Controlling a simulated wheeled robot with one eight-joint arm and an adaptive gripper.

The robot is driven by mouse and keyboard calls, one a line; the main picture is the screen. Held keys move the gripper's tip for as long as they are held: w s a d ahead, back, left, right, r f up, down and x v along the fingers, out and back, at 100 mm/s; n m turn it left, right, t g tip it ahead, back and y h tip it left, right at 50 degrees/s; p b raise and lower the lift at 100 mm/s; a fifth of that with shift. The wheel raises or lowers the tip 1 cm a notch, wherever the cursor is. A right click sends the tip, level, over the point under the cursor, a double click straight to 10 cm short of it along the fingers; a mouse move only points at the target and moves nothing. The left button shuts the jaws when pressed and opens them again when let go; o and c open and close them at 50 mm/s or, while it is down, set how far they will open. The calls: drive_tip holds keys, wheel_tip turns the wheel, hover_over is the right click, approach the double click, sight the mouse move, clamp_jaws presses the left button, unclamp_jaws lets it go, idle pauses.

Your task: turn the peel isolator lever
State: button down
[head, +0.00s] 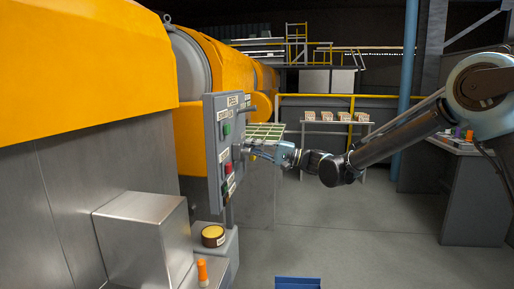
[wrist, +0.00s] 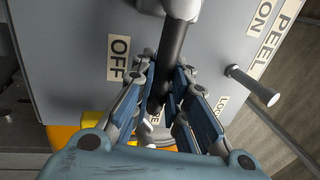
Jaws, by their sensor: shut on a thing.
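The peel isolator lever (wrist: 172,55) is a dark bar running down from a pale metal hub (wrist: 182,8) at the top of the wrist view. My gripper (wrist: 165,82) has its blue-padded fingers on both sides of the bar, closed on it. In the head view my gripper (head: 250,150) is at the right side of the grey control panel (head: 214,165), and the lever is too small there to make out. In the wrist view an OFF label (wrist: 119,58) is left of the lever, and PEEL and ON labels (wrist: 268,45) are at upper right.
A metal pin (wrist: 252,86) sticks out of the panel right of the lever, near a partly hidden label. The panel carries green (head: 227,129) and red (head: 228,167) buttons. A steel box (head: 145,240) stands in front at left. Open floor lies right of the panel.

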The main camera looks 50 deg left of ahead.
drive_tip(key=shift+w, duration=0.35)
drive_tip(key=c, duration=1.6)
unclamp_jaws()
drive_tip(key=shift+a, duration=0.1)
drive_tip(key=shift+o, duration=0.2)
drive_tip(key=shift+s, duration=0.15)
drive_tip(key=v, duration=1.2)
drive_tip(key=shift+f, duration=0.1)
